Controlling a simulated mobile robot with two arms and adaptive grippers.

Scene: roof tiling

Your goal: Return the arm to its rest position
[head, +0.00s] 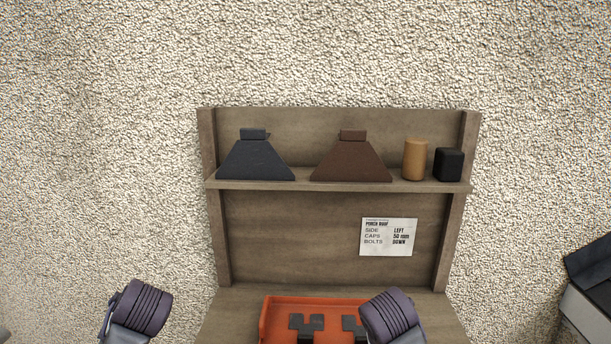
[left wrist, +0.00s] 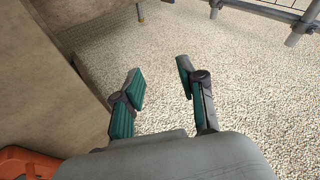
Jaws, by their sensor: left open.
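My left gripper (left wrist: 161,78) shows in the left wrist view with its two teal-padded fingers apart and nothing between them. It is over pebbly ground, to the right of a wooden bench side (left wrist: 45,70). In the head view, a ribbed purple-grey part of my left arm (head: 140,308) stands left of the bench. A similar part of my right arm (head: 390,315) stands in front of the orange tray. Neither gripper's fingers show in the head view, and the right gripper is out of sight.
The orange tray (head: 267,317) on the wooden bench (head: 230,310) holds dark shaped pieces (head: 306,325). The shelf (head: 300,187) carries a grey roof-shaped piece (head: 255,160), a brown one (head: 351,160), a tan cylinder (head: 414,160) and a black block (head: 448,165). Metal pipes (left wrist: 270,12) stand at upper right.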

